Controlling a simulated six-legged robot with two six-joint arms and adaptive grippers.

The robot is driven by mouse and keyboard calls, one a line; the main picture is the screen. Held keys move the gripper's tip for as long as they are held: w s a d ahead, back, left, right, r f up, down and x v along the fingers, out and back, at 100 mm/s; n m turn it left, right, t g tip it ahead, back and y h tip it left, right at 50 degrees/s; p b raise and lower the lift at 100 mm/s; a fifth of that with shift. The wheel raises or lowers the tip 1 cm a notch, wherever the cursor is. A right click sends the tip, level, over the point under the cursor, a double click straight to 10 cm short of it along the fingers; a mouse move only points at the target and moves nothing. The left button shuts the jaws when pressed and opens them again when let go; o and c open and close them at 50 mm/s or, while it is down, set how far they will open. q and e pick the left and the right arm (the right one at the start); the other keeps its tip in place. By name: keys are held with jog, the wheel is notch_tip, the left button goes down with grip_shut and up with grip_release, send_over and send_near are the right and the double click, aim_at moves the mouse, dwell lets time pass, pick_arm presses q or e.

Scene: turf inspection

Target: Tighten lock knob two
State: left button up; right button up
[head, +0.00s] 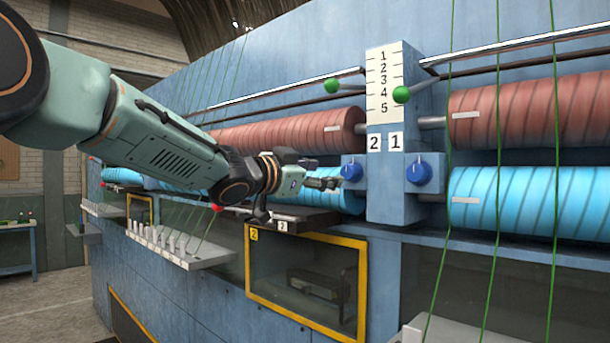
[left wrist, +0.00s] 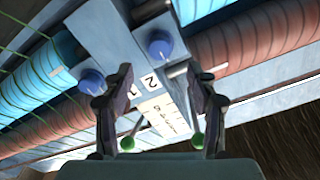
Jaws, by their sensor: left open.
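Lock knob two is the blue knob (head: 352,171) under the "2" label, on the left side of the blue post. It also shows in the left wrist view (left wrist: 159,45), beyond and between the fingertips, near the top. My left gripper (head: 334,183) comes in from the left, with its fingertips just left of and slightly below that knob. In the left wrist view the two fingers (left wrist: 160,75) stand apart with nothing between them. Whether a fingertip touches the knob cannot be told. My right gripper is not in view.
A second blue knob (head: 419,172) sits under the "1" label. The numbered scale (head: 384,85) rises above, with green-tipped levers (head: 401,94) beside it. Red rollers (head: 530,112) and cyan rollers (head: 530,200) flank the post. A yellow-framed window (head: 306,280) lies below my gripper.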

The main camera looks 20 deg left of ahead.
pick_arm(q)
jog(key=shift+v, duration=2.3)
jog(key=s+d+f+n+g+y+b, duration=0.1)
jog(key=s+f+n+g+b, duration=0.15)
jog(key=f, duration=1.35)
jog(key=s+d+f+n+g+y+b, duration=0.1)
jog(key=s+d+f+n+b, duration=0.2)
jog(key=f, duration=1.4)
jog(key=s+f+n+g+y+b, duration=0.25)
jog(key=f+b, duration=0.25)
jog(key=f, duration=1.1)
jog(key=s+f+n+g+b, duration=0.1)
jog(key=s+f+g+b, duration=0.1)
jog(key=s+f, duration=0.45)
jog(key=s+f+g+b, duration=0.1)
jog(key=s+f+b, duration=0.15)
jog(key=f, duration=0.65)
jog(key=s+f+n+g+b, duration=0.1)
jog(key=s+f+g+b, duration=0.1)
jog(key=s+f, duration=0.45)
jog(key=s+f+g+y+b, duration=0.1)
jog(key=s+f+g+b, duration=0.5)
jog(key=s+f, duration=1.5)
jog(key=shift+s+a+y+b, duration=0.15)
jog(key=shift+s+y+b, duration=0.25)
jog(key=shift+b, duration=0.8)
